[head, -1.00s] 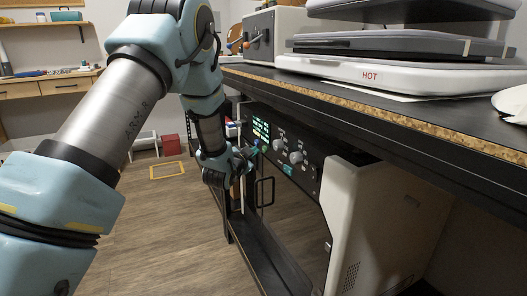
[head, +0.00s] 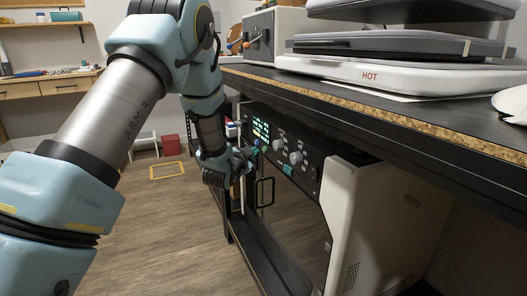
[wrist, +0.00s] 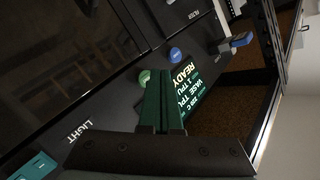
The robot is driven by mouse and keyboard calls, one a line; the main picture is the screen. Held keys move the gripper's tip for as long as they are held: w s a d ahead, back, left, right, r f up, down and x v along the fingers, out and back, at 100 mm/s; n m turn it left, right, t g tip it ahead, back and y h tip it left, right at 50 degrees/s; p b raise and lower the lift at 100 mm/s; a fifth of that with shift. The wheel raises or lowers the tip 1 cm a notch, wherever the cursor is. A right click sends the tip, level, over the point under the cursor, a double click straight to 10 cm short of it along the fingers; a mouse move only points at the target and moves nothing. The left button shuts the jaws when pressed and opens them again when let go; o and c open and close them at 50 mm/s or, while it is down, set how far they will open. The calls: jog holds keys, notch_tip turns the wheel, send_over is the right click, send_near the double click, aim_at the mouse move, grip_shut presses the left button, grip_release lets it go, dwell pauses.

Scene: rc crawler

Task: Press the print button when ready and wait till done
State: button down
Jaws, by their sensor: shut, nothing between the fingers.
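The machine's control panel (head: 293,150) is under the black bench, with a lit screen (head: 261,129). In the wrist view the screen (wrist: 190,98) reads READY at its top. A round green button (wrist: 144,77) and a round blue button (wrist: 175,54) sit by the screen. I see no print label on either. My gripper (wrist: 163,75) is shut and empty, its dark green fingers pointing at the panel with tips beside the green button; I cannot tell whether they touch it. In the head view my gripper (head: 249,156) is in front of the panel, left of its knobs.
Grey knobs (head: 296,157) and a teal part (head: 287,169) are on the panel. A dark door with a black handle (head: 265,192) is below. A white cabinet (head: 345,225) stands to the right. The bench edge (head: 380,118) overhangs.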

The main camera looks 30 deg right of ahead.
jog(key=shift+d, duration=0.15)
dwell(0.7)
jog(key=shift+d, duration=0.3)
jog(key=shift+s+d+b, duration=0.1)
jog(key=shift+d+b, duration=0.25)
jog(key=shift+d, duration=0.05)
dwell(0.8)
jog(key=shift+a, duration=0.85)
jog(key=shift+a, duration=0.1)
jog(key=shift+w+a+b, duration=0.2)
jog(key=shift+a+b, duration=0.05)
jog(key=shift+a, duration=0.95)
jog(key=shift+w+a+b, duration=0.2)
jog(key=shift+a, duration=0.95)
jog(key=shift+a, duration=0.1)
